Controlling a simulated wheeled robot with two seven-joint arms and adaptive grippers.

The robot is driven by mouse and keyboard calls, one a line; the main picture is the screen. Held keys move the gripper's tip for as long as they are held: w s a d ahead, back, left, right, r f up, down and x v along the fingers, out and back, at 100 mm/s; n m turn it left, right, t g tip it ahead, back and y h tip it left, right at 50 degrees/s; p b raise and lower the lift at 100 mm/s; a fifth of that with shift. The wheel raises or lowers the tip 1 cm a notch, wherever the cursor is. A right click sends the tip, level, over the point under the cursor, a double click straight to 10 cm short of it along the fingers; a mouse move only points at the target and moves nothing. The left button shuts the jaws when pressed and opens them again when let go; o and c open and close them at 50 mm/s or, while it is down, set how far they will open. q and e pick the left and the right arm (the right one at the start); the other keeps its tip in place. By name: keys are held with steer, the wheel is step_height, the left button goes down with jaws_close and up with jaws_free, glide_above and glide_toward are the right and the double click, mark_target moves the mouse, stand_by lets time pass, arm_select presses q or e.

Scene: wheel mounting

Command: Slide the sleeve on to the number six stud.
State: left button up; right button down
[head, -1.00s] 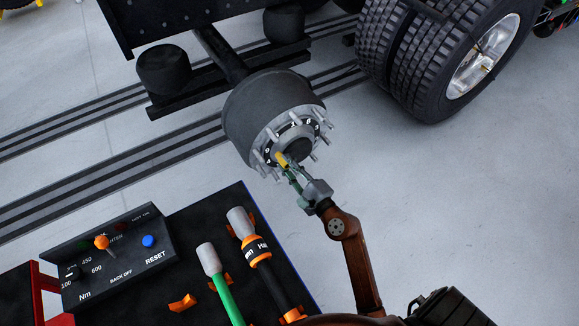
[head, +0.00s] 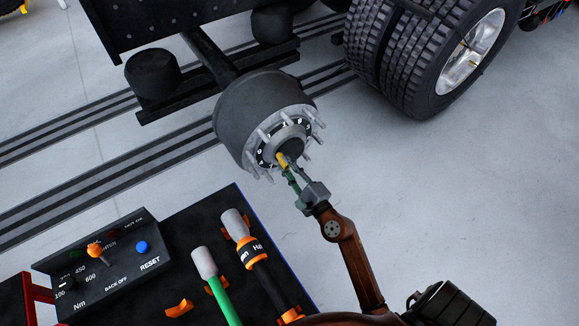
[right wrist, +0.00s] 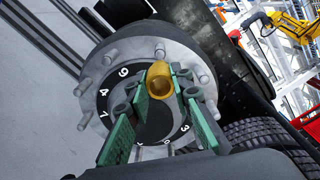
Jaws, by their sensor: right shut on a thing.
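The yellow sleeve (head: 282,159) is held at the tip of my right gripper (head: 289,171), in front of the hub face (head: 261,155). In the right wrist view the sleeve (right wrist: 159,82) sits between the green fingers of my right gripper (right wrist: 162,90), which are shut on it. Silver studs ring the hub. One stud (right wrist: 160,51) shows just beyond the sleeve. White numerals mark the dark ring (right wrist: 117,100); some are tilted or hidden by the fingers, and I cannot tell which stud is number six. The sleeve looks apart from the studs. My left gripper is out of view.
A dark bench (head: 190,228) at lower left carries a control box (head: 104,252), a green-handled tool (head: 216,285) and an orange-black tool (head: 255,262). A large twin tyre (head: 412,75) stands at upper right.

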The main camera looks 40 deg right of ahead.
mark_target(278, 155)
steer(key=w, duration=0.2)
steer(key=shift+w+r, duration=0.1)
steer(key=shift+w, duration=0.3)
steer(key=shift+w+d+p, duration=0.1)
steer(key=shift+w+p, duration=0.2)
steer(key=shift+w, duration=0.6)
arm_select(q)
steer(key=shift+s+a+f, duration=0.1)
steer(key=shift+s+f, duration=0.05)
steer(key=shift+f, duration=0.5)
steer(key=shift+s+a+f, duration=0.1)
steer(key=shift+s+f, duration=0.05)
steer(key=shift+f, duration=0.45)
arm_select(e)
steer(key=shift+w, duration=0.3)
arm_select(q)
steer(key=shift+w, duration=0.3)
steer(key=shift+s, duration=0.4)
arm_select(e)
steer(key=shift+w, duration=0.15)
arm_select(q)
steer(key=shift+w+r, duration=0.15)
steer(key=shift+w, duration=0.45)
arm_select(e)
steer(key=shift+w, duration=0.7)
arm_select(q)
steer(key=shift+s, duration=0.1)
arm_select(e)
steer(key=shift+w+d, duration=0.1)
steer(key=shift+w, duration=0.25)
